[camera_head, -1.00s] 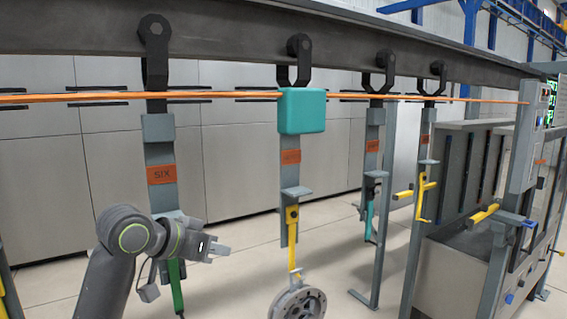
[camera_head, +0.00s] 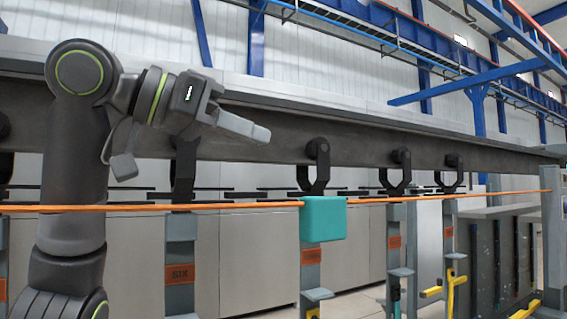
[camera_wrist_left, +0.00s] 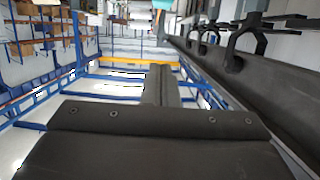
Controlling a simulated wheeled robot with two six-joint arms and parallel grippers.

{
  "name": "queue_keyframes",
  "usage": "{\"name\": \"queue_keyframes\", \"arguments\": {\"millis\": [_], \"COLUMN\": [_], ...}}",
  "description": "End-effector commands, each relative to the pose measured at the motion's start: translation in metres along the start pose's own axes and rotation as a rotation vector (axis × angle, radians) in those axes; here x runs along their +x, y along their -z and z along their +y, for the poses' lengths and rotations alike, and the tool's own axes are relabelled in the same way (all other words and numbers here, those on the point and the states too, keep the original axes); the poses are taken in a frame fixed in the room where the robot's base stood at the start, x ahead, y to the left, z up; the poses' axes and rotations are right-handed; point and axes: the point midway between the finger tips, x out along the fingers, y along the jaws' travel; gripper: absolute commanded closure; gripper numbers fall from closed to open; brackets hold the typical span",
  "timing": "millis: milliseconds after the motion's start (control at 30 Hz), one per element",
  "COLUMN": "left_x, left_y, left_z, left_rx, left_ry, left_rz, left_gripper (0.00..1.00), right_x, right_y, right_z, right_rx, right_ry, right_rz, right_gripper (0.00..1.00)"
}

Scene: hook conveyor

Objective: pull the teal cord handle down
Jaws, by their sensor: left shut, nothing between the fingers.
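The teal cord handle (camera_head: 323,219) is a block on the orange cord (camera_head: 120,208), in front of a hanger in the head view. My left gripper (camera_head: 262,133) is shut and empty. It is raised in front of the grey overhead beam, above and left of the teal handle in the picture, apart from it. In the left wrist view my shut fingers (camera_wrist_left: 160,85) point away beside the beam. I cannot make out the handle clearly there. My right gripper is not in view.
The overhead beam (camera_head: 380,148) carries black hooks (camera_head: 318,165) with hanging grey bars. One bar has an orange SIX label (camera_head: 180,274). A yellow handle (camera_head: 450,290) hangs at the right, near grey machinery. Blue steelwork (camera_head: 480,75) stands behind.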

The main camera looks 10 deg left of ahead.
Motion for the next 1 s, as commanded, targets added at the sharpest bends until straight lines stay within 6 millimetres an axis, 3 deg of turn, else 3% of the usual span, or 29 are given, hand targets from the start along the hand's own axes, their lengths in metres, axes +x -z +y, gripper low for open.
{"name": "queue_keyframes", "arguments": {"millis": [500, 700, 1000], "left_x": [0.096, 0.101, 0.104], "left_y": [0.004, -0.022, -0.039], "left_z": [0.001, -0.001, -0.001], "left_rx": [-0.003, -0.001, 0.0], "left_ry": [-0.006, -0.001, 0.001], "left_rz": [-0.003, -0.001, 0.0], "left_gripper": [1.0, 1.0, 1.0], "right_x": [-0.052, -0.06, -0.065], "right_y": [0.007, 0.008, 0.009], "right_z": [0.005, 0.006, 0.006], "right_rx": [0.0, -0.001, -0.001], "right_ry": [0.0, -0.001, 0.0], "right_rz": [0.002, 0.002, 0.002], "right_gripper": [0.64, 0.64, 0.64]}}
